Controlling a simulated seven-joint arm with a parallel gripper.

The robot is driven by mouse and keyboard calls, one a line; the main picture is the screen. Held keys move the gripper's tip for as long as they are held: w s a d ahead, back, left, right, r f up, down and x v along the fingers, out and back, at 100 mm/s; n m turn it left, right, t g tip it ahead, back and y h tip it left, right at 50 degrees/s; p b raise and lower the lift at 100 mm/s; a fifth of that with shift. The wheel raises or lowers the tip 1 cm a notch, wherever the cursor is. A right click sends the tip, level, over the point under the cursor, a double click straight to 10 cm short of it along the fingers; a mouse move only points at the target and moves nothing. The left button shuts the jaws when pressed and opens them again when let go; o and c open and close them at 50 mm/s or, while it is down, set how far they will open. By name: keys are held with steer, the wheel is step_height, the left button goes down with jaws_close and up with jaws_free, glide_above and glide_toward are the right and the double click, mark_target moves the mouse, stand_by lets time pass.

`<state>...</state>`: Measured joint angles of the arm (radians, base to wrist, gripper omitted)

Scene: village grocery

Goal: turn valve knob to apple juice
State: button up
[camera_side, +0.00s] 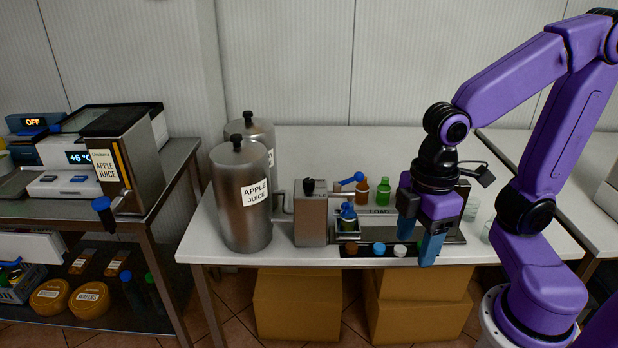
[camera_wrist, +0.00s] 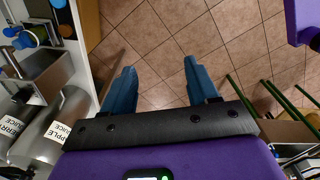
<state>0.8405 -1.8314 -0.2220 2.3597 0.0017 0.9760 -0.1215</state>
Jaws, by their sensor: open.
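In the wrist view a tank label (camera_wrist: 14,126) ends in "RRY JUICE". My gripper (camera_side: 418,238) is open and empty, pointing down at the counter's front edge, well right of the knob. It also shows in the wrist view (camera_wrist: 160,68).
Cardboard boxes (camera_side: 297,305) sit below. The counter behind is clear.

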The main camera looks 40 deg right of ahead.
steer(key=w+a+r, duration=0.3)
steer(key=w, duration=0.7)
step_height(320, 180, up, 5)
steer(key=n, duration=0.1)
glide_above(309, 180)
step_height(309, 180, down, 16)
steer(key=shift+f, duration=0.2)
steer(key=c, duration=1)
steer(key=shift+c, duration=0.2)
